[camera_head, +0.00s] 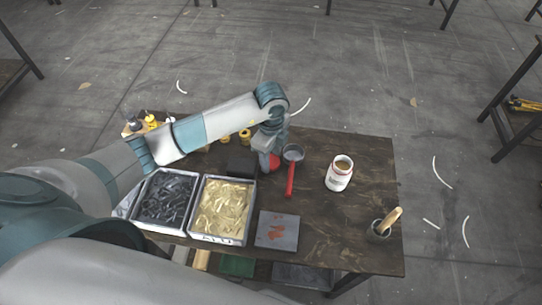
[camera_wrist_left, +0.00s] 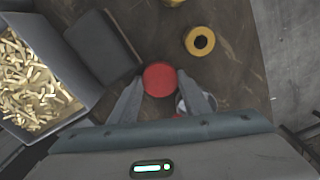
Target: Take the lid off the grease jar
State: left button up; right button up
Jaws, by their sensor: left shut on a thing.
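The grease jar (camera_head: 339,177) is a white jar with a red rim, standing upright on the right half of the table. Its top is open and brownish grease shows inside. My left gripper (camera_head: 268,156) is left of the jar, well apart from it, pointing down over the table. It is shut on a round red lid (camera_wrist_left: 160,79), held between the two fingertips in the left wrist view. A bit of the red lid (camera_head: 274,162) also shows beside the fingers in the head view. Whether the lid touches the table I cannot tell. My right gripper is not in view.
A red-handled ladle (camera_head: 290,180) lies close beside my left gripper. A grey plate (camera_head: 277,231) and a brush pot (camera_head: 379,231) are in front.

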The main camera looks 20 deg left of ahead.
aim_at(271, 160)
pick_arm(q)
jog(key=shift+f, duration=0.15)
jog(key=o, duration=1.2)
jog(key=shift+r, duration=0.55)
jog(key=shift+r+b, duration=1.3)
jog(key=shift+r, duration=4.35)
